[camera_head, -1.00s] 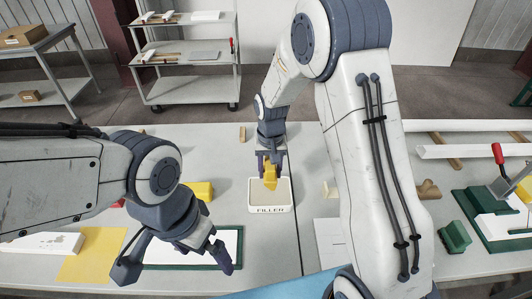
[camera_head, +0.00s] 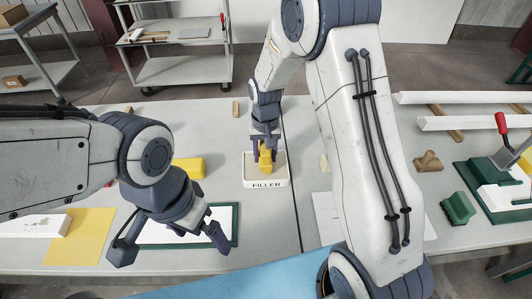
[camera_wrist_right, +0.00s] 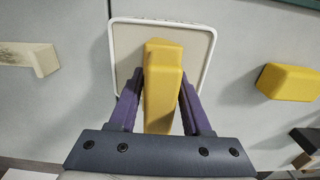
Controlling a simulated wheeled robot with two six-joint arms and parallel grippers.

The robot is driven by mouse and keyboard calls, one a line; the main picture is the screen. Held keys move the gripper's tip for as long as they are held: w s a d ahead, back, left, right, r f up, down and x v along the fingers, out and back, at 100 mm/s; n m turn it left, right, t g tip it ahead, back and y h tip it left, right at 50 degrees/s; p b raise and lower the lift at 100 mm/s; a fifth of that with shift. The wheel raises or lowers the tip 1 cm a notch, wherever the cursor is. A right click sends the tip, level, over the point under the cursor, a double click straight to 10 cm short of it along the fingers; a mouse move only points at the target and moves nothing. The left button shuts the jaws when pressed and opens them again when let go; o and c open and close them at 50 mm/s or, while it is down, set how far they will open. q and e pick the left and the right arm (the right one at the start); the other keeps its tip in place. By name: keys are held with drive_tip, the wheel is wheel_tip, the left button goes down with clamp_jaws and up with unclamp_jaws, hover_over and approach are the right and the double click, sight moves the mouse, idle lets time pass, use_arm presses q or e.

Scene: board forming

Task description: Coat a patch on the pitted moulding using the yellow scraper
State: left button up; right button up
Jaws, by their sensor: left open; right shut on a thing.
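The yellow scraper (camera_head: 265,158) is held in my right gripper (camera_head: 265,146), which is shut on it. In the right wrist view the scraper (camera_wrist_right: 163,85) points over the white-rimmed filler tray (camera_wrist_right: 124,50); whether it touches the filler is unclear. The tray (camera_head: 265,184) is labelled FILLER and stands on the table below this gripper. My left gripper (camera_head: 168,245) is open and empty, in front of a green-edged white board. A white moulding with small dark pits (camera_head: 35,225) lies at the left, partly cut off and partly behind my left arm.
A yellow block (camera_head: 188,168) lies left of the tray. A yellow sheet (camera_head: 80,237) is beside the moulding. A green block (camera_head: 457,208), a brown wooden piece (camera_head: 428,161) and white strips (camera_head: 470,122) lie at the right. A trolley (camera_head: 180,70) stands behind the table.

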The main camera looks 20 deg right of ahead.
drive_tip(key=shift+f+b, duration=0.35)
drive_tip(key=shift+f, duration=0.1)
idle(1.0)
drive_tip(key=shift+s+f, duration=0.1)
idle(0.9)
drive_tip(key=shift+r+p, duration=3.1)
drive_tip(key=shift+r, duration=0.45)
